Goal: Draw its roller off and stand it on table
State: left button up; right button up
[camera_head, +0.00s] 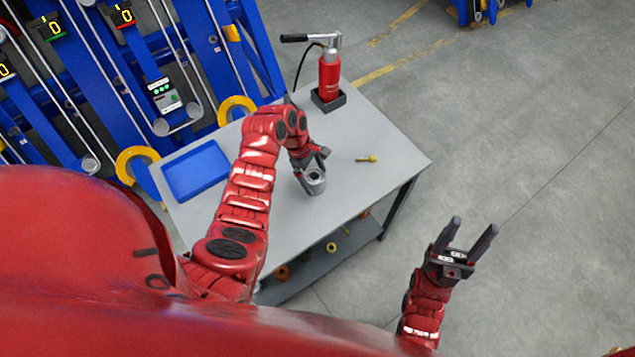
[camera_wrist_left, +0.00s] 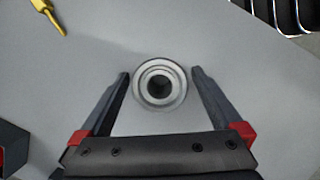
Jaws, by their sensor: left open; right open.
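The roller (camera_head: 316,184), a short grey metal cylinder with a round hole in its top, stands upright on the grey table (camera_head: 390,140). In the left wrist view the roller (camera_wrist_left: 160,85) shows from above as concentric rings around a dark bore. My left gripper (camera_head: 312,160) is open above the table at the roller. In its wrist view the two fingers (camera_wrist_left: 160,80) lie on either side of the roller, with a gap showing on both sides. My right gripper (camera_head: 474,232) is open and empty, away from the table at the lower right.
A yellow pin (camera_head: 367,159) lies on the table right of the roller. A blue tray (camera_head: 196,171) is at the left end, and a red hand pump (camera_head: 329,75) stands in a dark holder at the back. The blue chassis frame (camera_head: 130,70) rises behind the table.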

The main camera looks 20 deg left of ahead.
pick_arm(q)
jog(key=p+v, duration=0.3)
jog(key=v, duration=1)
jog(key=shift+r+p, duration=0.3)
jog(key=shift+p, duration=0.1)
jog(key=shift+a, duration=0.15)
